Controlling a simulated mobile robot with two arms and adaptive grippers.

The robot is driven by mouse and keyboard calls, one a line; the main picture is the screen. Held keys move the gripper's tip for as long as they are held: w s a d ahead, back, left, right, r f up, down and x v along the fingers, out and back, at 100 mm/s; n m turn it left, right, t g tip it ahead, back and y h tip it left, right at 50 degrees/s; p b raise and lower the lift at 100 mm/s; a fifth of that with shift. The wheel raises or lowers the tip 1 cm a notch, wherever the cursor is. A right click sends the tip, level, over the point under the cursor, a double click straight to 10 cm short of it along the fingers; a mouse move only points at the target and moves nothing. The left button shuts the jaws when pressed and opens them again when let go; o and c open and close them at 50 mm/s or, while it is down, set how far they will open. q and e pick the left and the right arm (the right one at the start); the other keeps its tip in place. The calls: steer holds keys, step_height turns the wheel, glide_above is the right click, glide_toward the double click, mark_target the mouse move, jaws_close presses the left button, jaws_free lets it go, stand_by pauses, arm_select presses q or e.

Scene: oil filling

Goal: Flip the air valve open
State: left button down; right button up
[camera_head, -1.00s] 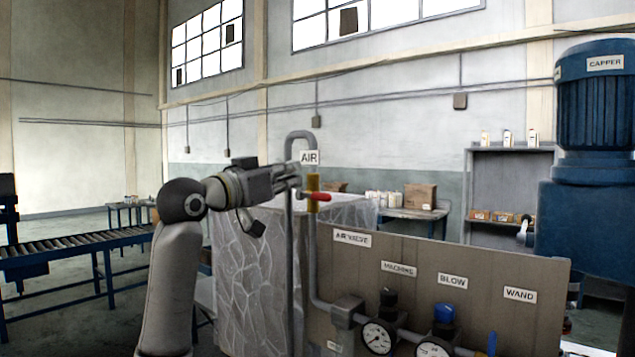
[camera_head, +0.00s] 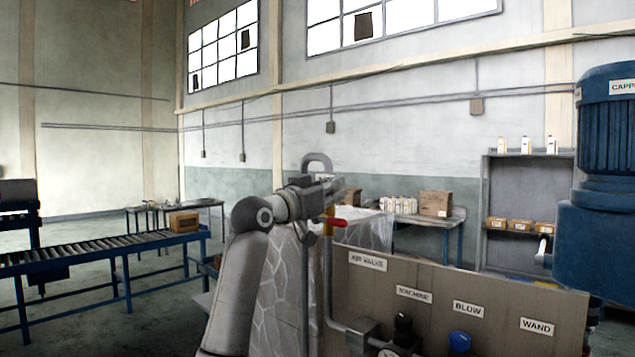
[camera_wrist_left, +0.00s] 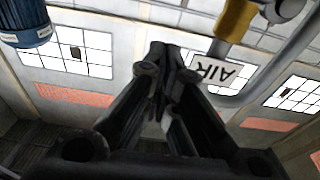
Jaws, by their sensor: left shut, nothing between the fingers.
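The air valve is a brass-yellow body (camera_head: 328,229) on a vertical grey pipe, with a red handle (camera_head: 338,222) pointing right. My left gripper (camera_head: 345,191) is just above the red handle in the head view, in front of the pipe's upper part. Its fingers (camera_wrist_left: 163,62) are closed together and hold nothing. In the left wrist view the yellow valve body (camera_wrist_left: 235,18) is at the top, right of the fingertips and apart from them. The red handle does not show there. The AIR sign (camera_wrist_left: 213,73) appears beside the fingers. My right gripper is not in view.
A grey panel (camera_head: 420,275) labelled AIR VALVE, MACHINE, BLOW and WAND stands at lower right, with a blue knob (camera_head: 460,341). A blue capper motor (camera_head: 607,130) is at far right. A roller conveyor (camera_head: 90,255) stands on the left.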

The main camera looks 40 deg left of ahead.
mark_target(329, 221)
arm_select(q)
steer(key=f, duration=0.4)
steer(key=shift+s+p, duration=0.25)
steer(key=shift+p, duration=0.05)
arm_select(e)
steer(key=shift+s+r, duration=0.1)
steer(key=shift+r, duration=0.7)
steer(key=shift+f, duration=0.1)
arm_select(q)
steer(key=shift+d+f+m, duration=0.1)
steer(key=shift+f+m, duration=0.05)
steer(key=shift+m, duration=0.35)
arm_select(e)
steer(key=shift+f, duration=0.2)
